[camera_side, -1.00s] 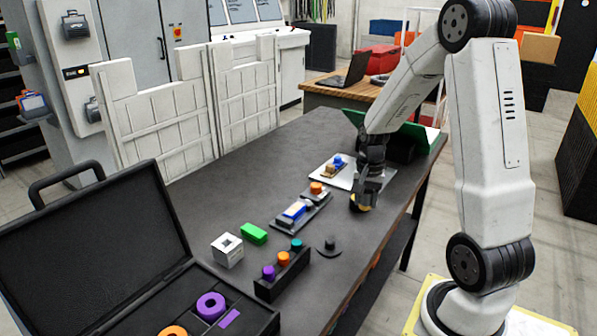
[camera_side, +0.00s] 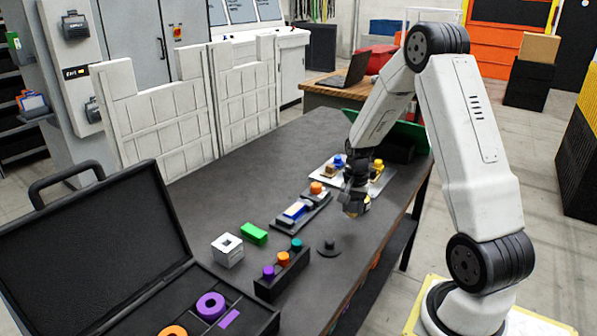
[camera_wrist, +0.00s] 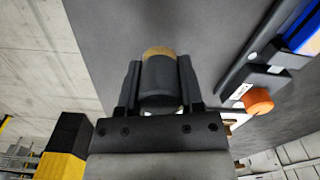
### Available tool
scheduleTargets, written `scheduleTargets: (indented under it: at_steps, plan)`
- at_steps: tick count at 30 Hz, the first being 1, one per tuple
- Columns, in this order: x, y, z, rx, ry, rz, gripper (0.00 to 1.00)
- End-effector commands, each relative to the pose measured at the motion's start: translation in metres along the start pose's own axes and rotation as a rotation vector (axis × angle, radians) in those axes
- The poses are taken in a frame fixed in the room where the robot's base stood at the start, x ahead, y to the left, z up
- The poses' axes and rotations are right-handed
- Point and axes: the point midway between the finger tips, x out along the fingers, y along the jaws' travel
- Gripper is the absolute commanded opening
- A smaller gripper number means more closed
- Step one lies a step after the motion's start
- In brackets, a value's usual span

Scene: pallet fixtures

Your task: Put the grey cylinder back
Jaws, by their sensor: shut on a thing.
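My gripper (camera_side: 354,211) is shut on the grey cylinder, above the right part of the dark table. In the wrist view the grey cylinder (camera_wrist: 161,84) sits between the two fingers (camera_wrist: 160,88), with a tan or gold end pointing away from the wrist. In the side view the cylinder is mostly hidden by the fingers; only a small tan patch shows. A dark round base with a short peg (camera_side: 330,246) stands on the table, below and left of my gripper. A light pallet plate (camera_side: 384,176) carrying blue, brown and yellow pieces lies behind my gripper.
A dark fixture with a blue and white part (camera_side: 296,210) and an orange knob (camera_side: 316,188) lies left of my gripper. A black rack (camera_side: 270,289) holds purple, orange and teal pegs. A green block (camera_side: 254,233), a white cube (camera_side: 228,250) and an open black case (camera_side: 90,250) are further left.

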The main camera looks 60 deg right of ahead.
Motion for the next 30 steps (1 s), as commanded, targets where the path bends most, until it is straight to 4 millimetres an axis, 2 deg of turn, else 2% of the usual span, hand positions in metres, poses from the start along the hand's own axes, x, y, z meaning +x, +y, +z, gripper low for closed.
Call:
scheduleTargets:
  at_steps: [12, 26, 27, 29, 30]
  plan:
    - [0.034, -0.003, -0.003, 0.000, -0.001, 0.001, 0.01]
    - [0.038, -0.003, -0.003, 0.000, 0.000, 0.000, 0.01]
    - [0.039, -0.003, -0.003, 0.000, -0.001, 0.000, 0.51]
    - [0.038, -0.003, -0.003, 0.000, 0.000, 0.000, 0.70]
    - [0.038, -0.003, -0.003, 0.000, 0.000, 0.000, 0.83]
